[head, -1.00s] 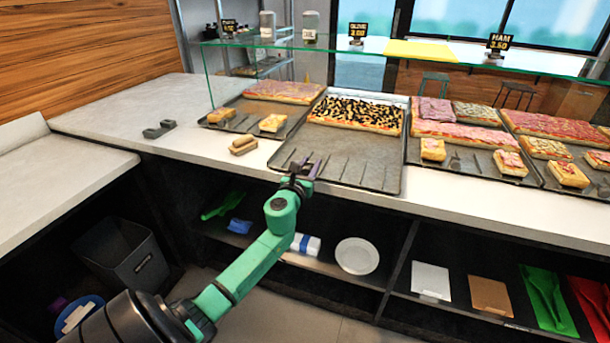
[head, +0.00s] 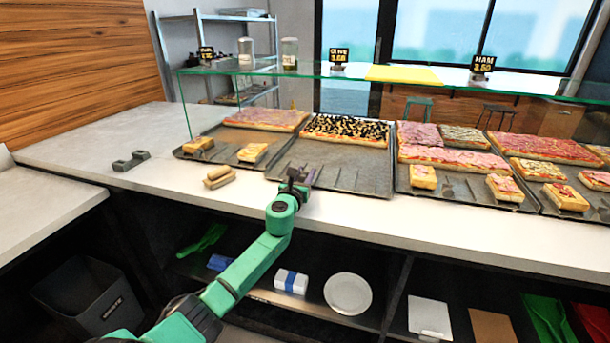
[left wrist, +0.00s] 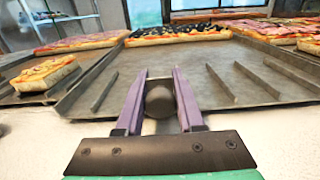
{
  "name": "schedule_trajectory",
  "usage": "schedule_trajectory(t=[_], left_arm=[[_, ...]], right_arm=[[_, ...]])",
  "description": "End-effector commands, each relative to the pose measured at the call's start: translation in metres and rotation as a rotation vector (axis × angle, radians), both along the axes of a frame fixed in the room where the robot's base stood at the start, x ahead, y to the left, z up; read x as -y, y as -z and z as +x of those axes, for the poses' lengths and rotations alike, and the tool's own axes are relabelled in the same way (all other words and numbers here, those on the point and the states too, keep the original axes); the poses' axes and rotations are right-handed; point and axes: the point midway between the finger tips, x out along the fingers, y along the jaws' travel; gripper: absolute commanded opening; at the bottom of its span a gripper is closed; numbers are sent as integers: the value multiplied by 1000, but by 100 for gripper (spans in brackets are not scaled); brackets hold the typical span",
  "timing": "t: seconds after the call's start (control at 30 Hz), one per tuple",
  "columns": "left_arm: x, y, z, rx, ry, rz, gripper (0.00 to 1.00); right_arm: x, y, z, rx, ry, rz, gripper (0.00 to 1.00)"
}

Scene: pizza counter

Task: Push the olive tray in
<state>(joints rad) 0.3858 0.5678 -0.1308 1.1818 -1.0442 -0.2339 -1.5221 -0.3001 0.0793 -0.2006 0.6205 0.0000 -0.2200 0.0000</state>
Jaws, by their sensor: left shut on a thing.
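The olive tray (head: 342,176) is a dark metal tray on the counter, with an olive-topped pizza slab (head: 346,130) at its back and bare ribbed metal in front. My right gripper is not in view.
Trays of other pizza flank it, left (head: 232,150) and right (head: 465,183). A glass shelf (head: 380,74) with price signs spans above. Bare counter (head: 90,150) lies at left.

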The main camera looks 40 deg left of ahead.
Motion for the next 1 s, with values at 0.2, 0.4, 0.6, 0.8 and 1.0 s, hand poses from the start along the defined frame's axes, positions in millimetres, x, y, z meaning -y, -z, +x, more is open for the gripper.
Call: schedule_trajectory(t=[0.2, 0.4, 0.6, 0.8, 1.0], left_arm=[[0, 1, 0, -2, 0, -1, 64], [0, 1, -1, -1, 0, 0, 64], [6, 0, -17, -4, 0, 3, 64], [18, 0, -51, -4, 1, 2, 64], [33, 3, -92, -6, 3, 0, 64]], right_arm=[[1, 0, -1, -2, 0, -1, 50], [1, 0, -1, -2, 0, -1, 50], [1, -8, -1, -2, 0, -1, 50], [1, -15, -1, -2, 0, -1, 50], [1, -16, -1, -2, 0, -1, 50]])
